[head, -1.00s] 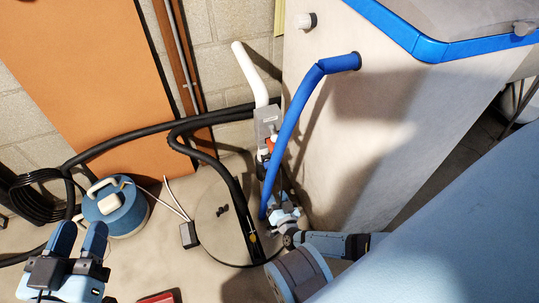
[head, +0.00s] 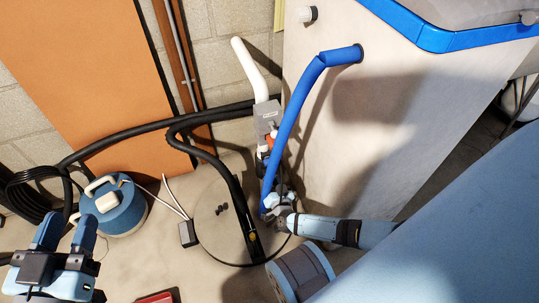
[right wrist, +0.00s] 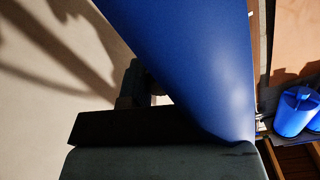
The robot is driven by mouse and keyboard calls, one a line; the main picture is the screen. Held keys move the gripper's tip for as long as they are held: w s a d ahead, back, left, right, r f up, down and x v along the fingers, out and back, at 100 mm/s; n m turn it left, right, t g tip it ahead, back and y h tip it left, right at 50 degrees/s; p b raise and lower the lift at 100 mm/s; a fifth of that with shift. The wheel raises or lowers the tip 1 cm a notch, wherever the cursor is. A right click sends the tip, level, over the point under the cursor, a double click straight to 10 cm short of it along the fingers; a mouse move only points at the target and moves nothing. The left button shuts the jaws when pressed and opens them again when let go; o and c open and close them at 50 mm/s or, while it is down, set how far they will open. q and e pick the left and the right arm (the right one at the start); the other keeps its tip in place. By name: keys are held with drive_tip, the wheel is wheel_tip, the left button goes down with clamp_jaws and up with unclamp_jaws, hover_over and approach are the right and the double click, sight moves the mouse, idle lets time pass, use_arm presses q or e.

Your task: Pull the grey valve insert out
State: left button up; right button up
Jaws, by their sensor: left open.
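A grey valve block (head: 266,117) stands upright at the foot of the white pipe in the head view, with a red-orange part below it. I cannot tell the grey insert apart from this block. My right gripper (head: 272,203) is low beside the blue hose's lower end, below the block; its jaws are too small and covered to read. In the right wrist view a dark finger (right wrist: 160,160) lies along the bottom, and the blue hose (right wrist: 200,60) fills the middle and hides what is behind. My left gripper (head: 68,222) is open and empty at the lower left.
A white cabinet (head: 390,130) with blue trim stands right of the valve. A blue canister (head: 122,210) stands near my left gripper. A round floor cover (head: 218,228) lies between, and a red object (head: 155,298) at the bottom edge.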

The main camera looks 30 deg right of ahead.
drive_tip(key=shift+s, duration=0.3)
clamp_jaws()
drive_tip(key=shift+p+v, duration=1.15)
drive_tip(key=shift+v, duration=1.55)
